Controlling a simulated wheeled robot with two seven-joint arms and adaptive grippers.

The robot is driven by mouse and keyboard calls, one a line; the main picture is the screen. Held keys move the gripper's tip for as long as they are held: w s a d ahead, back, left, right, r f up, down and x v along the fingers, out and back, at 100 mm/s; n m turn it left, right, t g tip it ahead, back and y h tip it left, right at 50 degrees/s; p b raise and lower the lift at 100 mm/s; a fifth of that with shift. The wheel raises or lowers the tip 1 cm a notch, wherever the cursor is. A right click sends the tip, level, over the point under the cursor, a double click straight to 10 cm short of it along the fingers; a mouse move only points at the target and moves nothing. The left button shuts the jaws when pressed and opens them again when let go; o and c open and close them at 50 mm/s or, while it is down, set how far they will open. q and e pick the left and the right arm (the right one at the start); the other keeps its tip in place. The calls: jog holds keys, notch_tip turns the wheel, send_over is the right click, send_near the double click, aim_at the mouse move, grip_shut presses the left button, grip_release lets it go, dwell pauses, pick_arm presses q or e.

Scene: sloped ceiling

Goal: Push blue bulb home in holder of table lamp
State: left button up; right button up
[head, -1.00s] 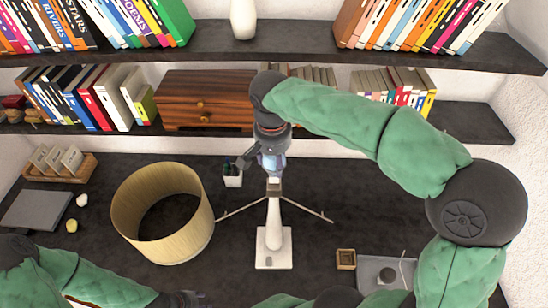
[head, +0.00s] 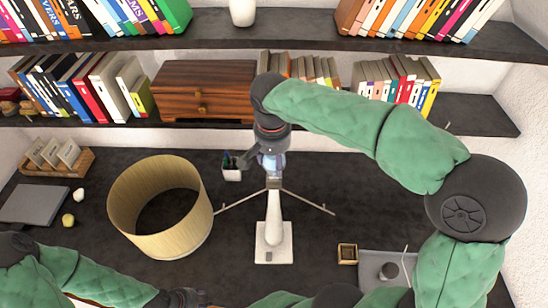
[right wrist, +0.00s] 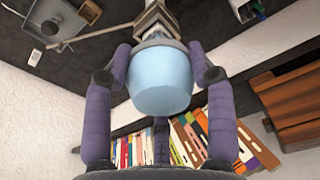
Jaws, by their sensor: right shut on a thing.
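The table lamp (head: 273,232) stands upright on the dark desk, with a white base and stem and two thin arms spreading near its top. Its holder (head: 274,183) is at the top of the stem. The blue bulb (head: 272,164) is right above the holder, in line with it. My right gripper (head: 271,158) is shut on the bulb from above. In the right wrist view the pale blue bulb (right wrist: 161,80) sits between the purple fingers, its collar end towards the holder (right wrist: 155,22). How deep it sits is hidden. My left gripper (head: 187,298) is low at the bottom edge, its jaws unclear.
A tan lampshade (head: 160,235) stands left of the lamp. A pen cup (head: 232,174) is just behind it. A small wooden box (head: 347,253) and a grey tray (head: 375,262) lie to the right. Shelves with books and a wooden drawer box (head: 205,90) run along the back.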

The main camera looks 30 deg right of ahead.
jog(key=shift+f, duration=0.2)
dwell(0.6)
jog(key=o, duration=1.2)
jog(key=r, duration=0.8)
jog(key=s+a+r, duration=0.1)
jog(key=r, duration=0.3)
jog(key=shift+f, duration=0.1)
